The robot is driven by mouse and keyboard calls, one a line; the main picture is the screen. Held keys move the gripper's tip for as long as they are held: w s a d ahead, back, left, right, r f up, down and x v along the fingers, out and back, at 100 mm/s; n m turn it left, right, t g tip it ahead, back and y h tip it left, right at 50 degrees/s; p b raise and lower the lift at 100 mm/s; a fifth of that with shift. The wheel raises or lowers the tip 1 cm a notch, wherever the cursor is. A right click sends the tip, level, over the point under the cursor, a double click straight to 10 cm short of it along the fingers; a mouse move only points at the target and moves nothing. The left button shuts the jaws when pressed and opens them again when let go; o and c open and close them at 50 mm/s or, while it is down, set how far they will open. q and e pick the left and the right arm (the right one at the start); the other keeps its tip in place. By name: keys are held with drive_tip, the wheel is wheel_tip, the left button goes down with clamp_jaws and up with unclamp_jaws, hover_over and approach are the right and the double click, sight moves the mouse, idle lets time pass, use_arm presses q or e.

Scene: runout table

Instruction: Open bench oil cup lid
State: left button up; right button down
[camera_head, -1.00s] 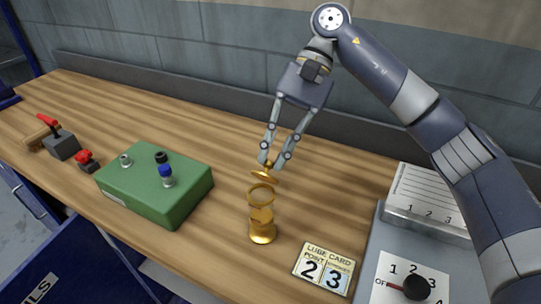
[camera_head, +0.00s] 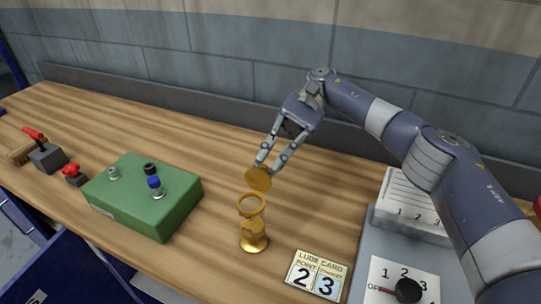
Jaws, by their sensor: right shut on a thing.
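The brass oil cup (camera_head: 253,228) stands upright on the wooden bench, its round mouth open at the top. Its brass lid (camera_head: 258,179) is tilted up steeply above and behind the mouth, with its round face towards me. My right gripper (camera_head: 264,166) is shut on the lid at its upper edge, behind and above the cup. Whether a hinge joins lid and cup is too small to tell. My left gripper is not in view.
A lube card (camera_head: 317,275) lies right of the cup. A grey panel with a rotary knob (camera_head: 407,290) is at the lower right. A green box (camera_head: 144,197) with fittings stands left. Bare bench lies behind the cup.

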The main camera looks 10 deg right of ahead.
drive_tip(key=shift+f, duration=0.35)
drive_tip(key=c, duration=1.5)
unclamp_jaws()
drive_tip(key=shift+r, duration=0.15)
drive_tip(key=shift+a+r, duration=0.1)
drive_tip(key=shift+r, duration=4.85)
drive_tip(key=shift+s, duration=0.1)
